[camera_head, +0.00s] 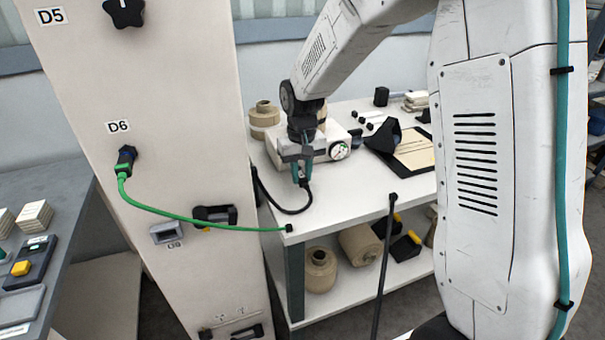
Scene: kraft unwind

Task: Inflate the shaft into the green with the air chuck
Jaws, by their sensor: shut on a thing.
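My gripper (302,168), with teal fingers, points down over the white table and is shut on the air chuck (304,183), a small dark piece at the end of a black hose (283,208). The hose loops left to the table's edge. Just behind is a pale box (322,140) with a round dial gauge (340,151) on its right front; some green shows on its face, but the needle is too small to read. My gripper hides part of the box. I cannot make out the shaft or a valve for certain.
A green cable (200,219) runs from the D6 socket on the pale panel (190,110) to the table's front corner. A clipboard (412,148) and small black parts lie on the table's right. Brown rolls (320,268) sit on the lower shelf. A dark upright rod (383,265) stands in front.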

